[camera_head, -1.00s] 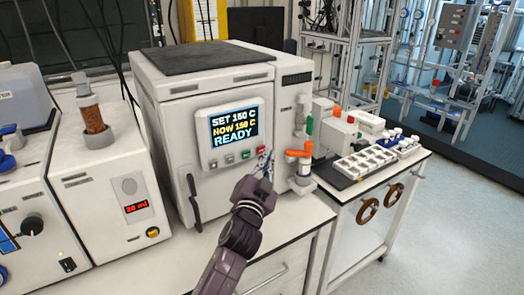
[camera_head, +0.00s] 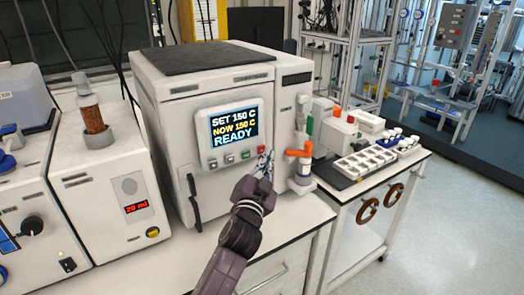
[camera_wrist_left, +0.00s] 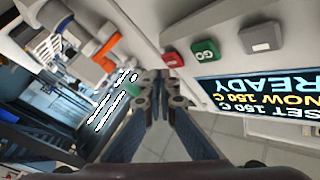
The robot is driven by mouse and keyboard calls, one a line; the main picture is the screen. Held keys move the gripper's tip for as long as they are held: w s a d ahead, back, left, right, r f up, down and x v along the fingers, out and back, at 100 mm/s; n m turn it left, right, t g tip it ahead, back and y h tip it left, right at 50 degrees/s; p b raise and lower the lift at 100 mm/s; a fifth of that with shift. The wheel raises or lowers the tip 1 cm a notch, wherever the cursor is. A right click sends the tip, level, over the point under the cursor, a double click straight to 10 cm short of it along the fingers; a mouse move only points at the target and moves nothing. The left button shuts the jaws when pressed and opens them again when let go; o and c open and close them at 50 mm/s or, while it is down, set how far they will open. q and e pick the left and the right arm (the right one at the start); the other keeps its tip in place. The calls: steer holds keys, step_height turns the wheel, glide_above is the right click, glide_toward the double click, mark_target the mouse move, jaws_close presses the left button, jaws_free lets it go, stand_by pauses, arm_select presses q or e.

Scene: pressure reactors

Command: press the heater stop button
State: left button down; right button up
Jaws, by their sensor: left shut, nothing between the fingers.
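The white heater unit (camera_head: 240,190) stands on the bench, with a lit screen (camera_head: 234,127) reading SET 150 C, NOW 150 C, READY. A row of small buttons lies below the screen. The red button (camera_head: 261,150) is at its right end; it also shows in the left wrist view (camera_wrist_left: 173,60), beside the green GO button (camera_wrist_left: 204,51). I cannot read the red one's label. My left gripper (camera_head: 266,163) is shut and empty, its tips just below the red button in the head view. In the left wrist view its tips (camera_wrist_left: 158,76) look close to the red button; contact cannot be told. My right gripper is not in view.
An orange-topped fitting (camera_head: 299,153) stands close right of my left gripper. A white tray (camera_head: 364,163) with compartments lies on the right bench. A dispenser with a red readout (camera_head: 137,207) stands at left. Bare bench lies in front of the heater.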

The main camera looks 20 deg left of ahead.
arm_select(q)
steer(key=shift+w+a, duration=0.25)
steer(key=shift+a, duration=0.05)
steer(key=shift+w+a, duration=0.2)
steer(key=shift+a, duration=0.1)
stand_by(0.7)
stand_by(0.4)
steer(key=shift+s+d, duration=0.5)
steer(key=shift+d, duration=0.15)
steer(key=s+d, duration=0.1)
steer(key=d, duration=0.1)
steer(key=s+d, duration=0.2)
stand_by(0.3)
stand_by(0.6)
